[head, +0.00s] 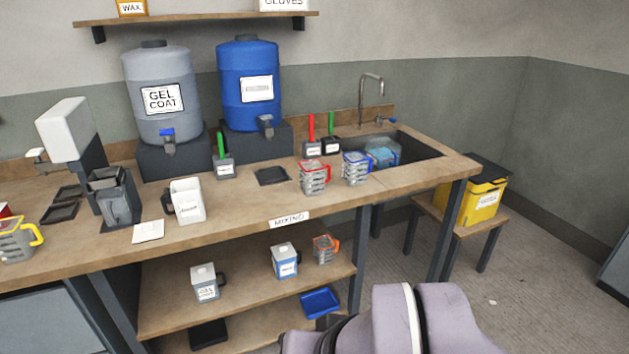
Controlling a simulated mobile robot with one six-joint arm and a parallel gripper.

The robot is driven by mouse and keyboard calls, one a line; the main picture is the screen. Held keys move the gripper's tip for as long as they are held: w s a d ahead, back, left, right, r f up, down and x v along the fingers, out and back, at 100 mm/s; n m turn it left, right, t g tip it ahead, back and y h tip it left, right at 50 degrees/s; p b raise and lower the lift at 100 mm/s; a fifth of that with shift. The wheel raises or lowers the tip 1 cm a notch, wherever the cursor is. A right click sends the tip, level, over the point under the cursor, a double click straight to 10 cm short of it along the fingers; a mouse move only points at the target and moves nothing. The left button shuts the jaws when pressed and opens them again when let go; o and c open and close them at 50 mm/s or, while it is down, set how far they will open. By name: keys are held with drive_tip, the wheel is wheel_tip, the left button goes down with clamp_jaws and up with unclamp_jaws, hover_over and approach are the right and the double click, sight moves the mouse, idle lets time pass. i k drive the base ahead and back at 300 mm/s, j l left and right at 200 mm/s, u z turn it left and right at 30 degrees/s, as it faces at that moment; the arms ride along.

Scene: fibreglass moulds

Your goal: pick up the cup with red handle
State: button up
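The cup with the red handle (313,179) stands upright on the bench top, near the front edge and right of the middle. It is a clear measuring cup with dark markings and a red rim and handle. A similar cup with a blue handle (356,169) stands close to its right. My gripper is not in view; only purple-grey links of my own arm show at the bottom of the head view, below the bench.
A white jug (187,201) stands left on the bench (250,208). An orange-handled cup (325,249) is on the lower shelf.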

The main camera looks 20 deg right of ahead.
sight(313, 181)
drive_tip(key=i+j+z, duration=0.2)
drive_tip(key=i, duration=0.35)
drive_tip(key=i+j+z, duration=0.25)
drive_tip(key=i, duration=0.25)
drive_tip(key=i+j+z, duration=0.2)
drive_tip(key=i+j, duration=0.15)
drive_tip(key=i, duration=0.15)
